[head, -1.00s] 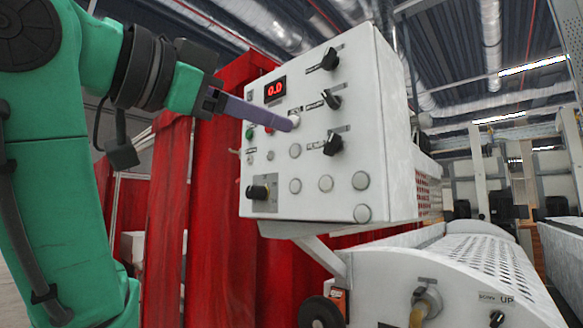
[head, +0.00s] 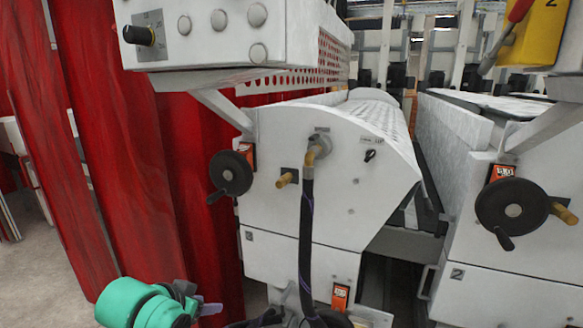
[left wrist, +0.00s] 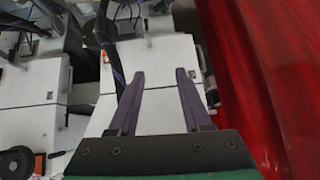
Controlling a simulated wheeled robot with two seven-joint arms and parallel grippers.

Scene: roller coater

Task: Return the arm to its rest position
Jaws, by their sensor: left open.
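My left arm shows at the bottom left of the head view, with its green forearm low in front of the red curtain. My left gripper (head: 208,309) is at its end, small and partly dark, apart from the machine. In the left wrist view the left gripper (left wrist: 160,82) has its two purple fingers spread with nothing between them. Beyond the fingers is the white machine body (left wrist: 155,60). My right gripper is not in view. The control panel (head: 205,35) is cut off at the top left of the head view.
The white roller coater (head: 330,190) fills the middle, with a black handwheel (head: 232,172) and a black hose (head: 306,240). A second machine with a handwheel (head: 512,208) stands at right. A red curtain (head: 120,170) hangs at left, with floor (head: 60,270) beside it.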

